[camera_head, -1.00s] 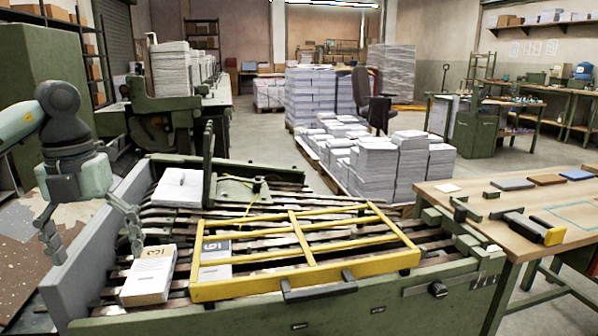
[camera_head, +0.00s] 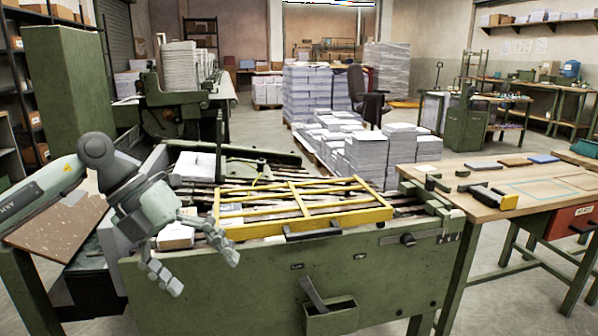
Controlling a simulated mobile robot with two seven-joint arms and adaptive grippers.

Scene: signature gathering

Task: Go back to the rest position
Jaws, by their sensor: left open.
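My left gripper (camera_head: 192,262) is at the lower left in the head view. Its fingers are spread apart with nothing between them, in front of the near left corner of the green gathering machine (camera_head: 270,285). A white paper stack (camera_head: 175,236) lies on the machine's slatted bed, partly hidden behind the gripper. A yellow frame (camera_head: 300,207) lies over the bed. Another white stack (camera_head: 195,166) sits at the bed's back left. My right gripper does not show.
A wooden table (camera_head: 540,185) stands at the right, with a black and yellow tool (camera_head: 490,195) on it. A small green bin (camera_head: 330,316) hangs on the machine's front. Open floor lies at the far right.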

